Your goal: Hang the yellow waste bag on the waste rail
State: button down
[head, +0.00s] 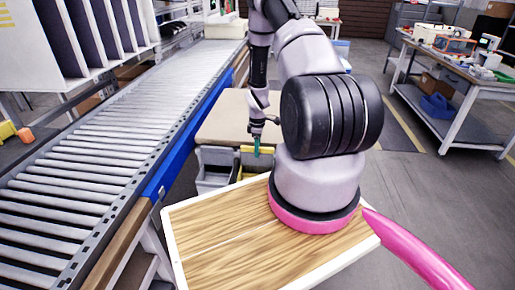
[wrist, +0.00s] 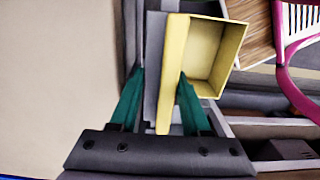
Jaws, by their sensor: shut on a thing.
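The yellow waste bag (wrist: 175,60) looks like an open-topped yellow box in the wrist view. My gripper (wrist: 160,76) has green fingers on either side of the bag's near wall, with the right finger reaching into its opening. It is shut on the bag. A grey strip (wrist: 152,50) runs alongside the yellow wall; I cannot tell whether it is the waste rail or whether the bag touches it. In the head view the gripper (head: 257,148) points down at the yellow bag (head: 248,168), beside the grey bins. My arm hides part of this area.
Grey bins (head: 214,170) stand left of the bag, below a beige tabletop (head: 225,125). A roller conveyor (head: 110,130) with a blue side runs along the left. A wooden board (head: 215,240) with a white rim lies in front. Clear floor (head: 415,185) is at the right.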

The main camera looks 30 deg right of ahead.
jog(key=shift+c, duration=1.4)
grip_release()
notch_tip(320, 180, up, 11)
jog(key=shift+w, duration=0.15)
jog(key=s+a+r+m+t, duration=0.2)
jog(key=a+r+m, duration=0.15)
jog(key=r, duration=1.05)
jog(key=s+a+r+m+t, duration=0.1)
jog(key=a+r+m, duration=0.25)
jog(key=r, duration=1.15)
jog(key=s+a+r+m+t+y, duration=0.1)
jog(key=s+a+r+m, duration=0.3)
jog(key=s+r, duration=0.4)
jog(key=s+a+r+m+t, duration=0.3)
jog(key=s+r, duration=0.5)
jog(key=s, duration=0.5)
jog(key=shift+s+a+r+m+y, duration=0.35)
jog(key=shift+a+m, duration=0.35)
jog(key=shift+a, duration=0.45)
jog(key=shift+w+f, duration=0.1)
jog(key=shift+w, duration=0.1)
